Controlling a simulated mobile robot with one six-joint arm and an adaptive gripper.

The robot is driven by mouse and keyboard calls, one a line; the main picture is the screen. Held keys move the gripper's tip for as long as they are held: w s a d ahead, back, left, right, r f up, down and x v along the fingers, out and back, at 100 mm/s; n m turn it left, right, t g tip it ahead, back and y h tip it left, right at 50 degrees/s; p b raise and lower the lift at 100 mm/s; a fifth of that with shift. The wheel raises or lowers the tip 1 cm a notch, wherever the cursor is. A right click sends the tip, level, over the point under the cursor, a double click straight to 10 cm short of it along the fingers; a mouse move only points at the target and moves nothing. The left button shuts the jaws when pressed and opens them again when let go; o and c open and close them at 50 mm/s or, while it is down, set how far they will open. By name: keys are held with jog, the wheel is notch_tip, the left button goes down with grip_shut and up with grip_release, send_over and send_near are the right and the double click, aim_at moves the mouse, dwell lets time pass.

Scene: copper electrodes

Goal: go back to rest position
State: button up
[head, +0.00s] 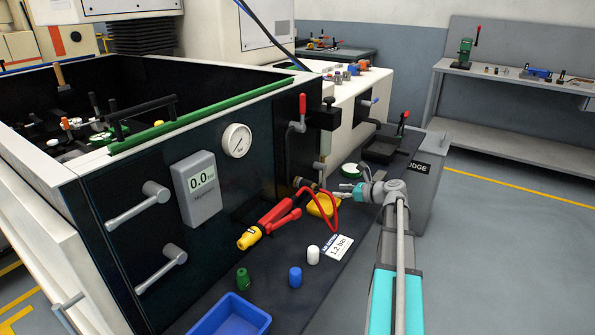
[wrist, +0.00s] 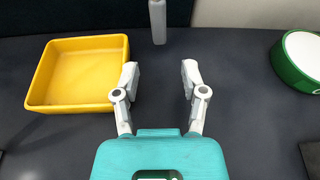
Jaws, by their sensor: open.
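My gripper (head: 345,191) is at the end of my arm, over the dark ledge (head: 345,225) along the front of the machine. In the wrist view my gripper (wrist: 160,76) has its two grey fingers spread apart with nothing between them. A yellow tray (wrist: 78,74) lies to the left of the fingers and looks empty. A green and white round object (wrist: 300,62) is at the right edge. A grey upright post or bottle (wrist: 158,22) stands beyond the fingertips. The exact height of my gripper above the ledge is hard to tell.
A red and yellow hand tool (head: 268,220) with a red hose lies left of my gripper. Small green, blue and white caps and a blue bin (head: 230,315) are nearer. A red-handled lever (head: 302,110) rises behind. The floor at right is clear up to a workbench (head: 520,80).

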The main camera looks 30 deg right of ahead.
jog(key=shift+r, duration=0.1)
notch_tip(320, 180, up, 21)
jog(key=p, duration=2.1)
jog(key=shift+r+p, duration=0.45)
jog(key=shift+p, duration=0.15)
